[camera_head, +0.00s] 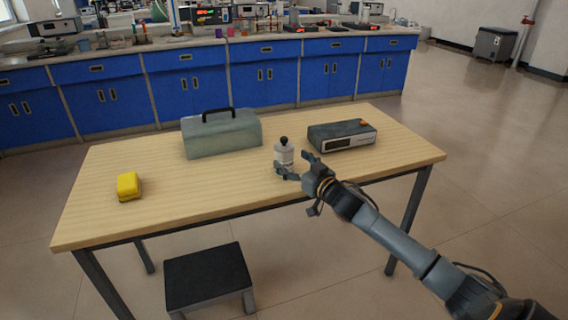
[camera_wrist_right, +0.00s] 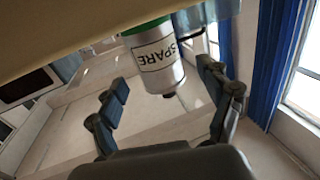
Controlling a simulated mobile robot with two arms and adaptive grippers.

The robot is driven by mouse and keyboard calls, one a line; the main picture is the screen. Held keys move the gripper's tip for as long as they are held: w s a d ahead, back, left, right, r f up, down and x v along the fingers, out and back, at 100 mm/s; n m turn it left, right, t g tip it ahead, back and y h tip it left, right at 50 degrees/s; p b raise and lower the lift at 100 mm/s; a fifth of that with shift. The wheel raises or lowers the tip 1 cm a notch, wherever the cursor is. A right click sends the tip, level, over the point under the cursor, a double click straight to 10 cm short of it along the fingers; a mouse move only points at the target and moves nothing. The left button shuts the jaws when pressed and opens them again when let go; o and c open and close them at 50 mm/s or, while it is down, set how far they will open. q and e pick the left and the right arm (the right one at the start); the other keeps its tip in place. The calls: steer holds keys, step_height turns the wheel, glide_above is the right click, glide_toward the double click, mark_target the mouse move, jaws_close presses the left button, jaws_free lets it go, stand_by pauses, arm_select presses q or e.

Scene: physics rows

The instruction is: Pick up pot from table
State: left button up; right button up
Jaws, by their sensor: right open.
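The pot (camera_head: 284,156) is a small pale cylinder with a black knob on top and a label. It stands upright near the middle of the table (camera_head: 200,188). In the right wrist view the pot (camera_wrist_right: 155,66) appears upside down, with a label reading "SPARE" and a green band at its base. My right gripper (camera_head: 291,165) is open at the pot, on its near right side. In the wrist view its fingers (camera_wrist_right: 162,76) flank the pot, with gaps visible; contact cannot be told. My left gripper is not in view.
A grey-green case with a black handle (camera_head: 222,134) stands behind left of the pot. A dark device with an orange button (camera_head: 342,136) lies close on the right. A yellow object (camera_head: 128,187) lies at far left. A black stool (camera_head: 208,274) stands below the front edge.

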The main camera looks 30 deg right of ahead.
mark_target(290, 158)
steer(key=shift+w+b, duration=0.35)
steer(key=shift+w, duration=2)
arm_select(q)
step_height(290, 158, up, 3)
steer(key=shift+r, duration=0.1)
arm_select(e)
steer(key=shift+c, duration=0.2)
steer(key=c, duration=1.5)
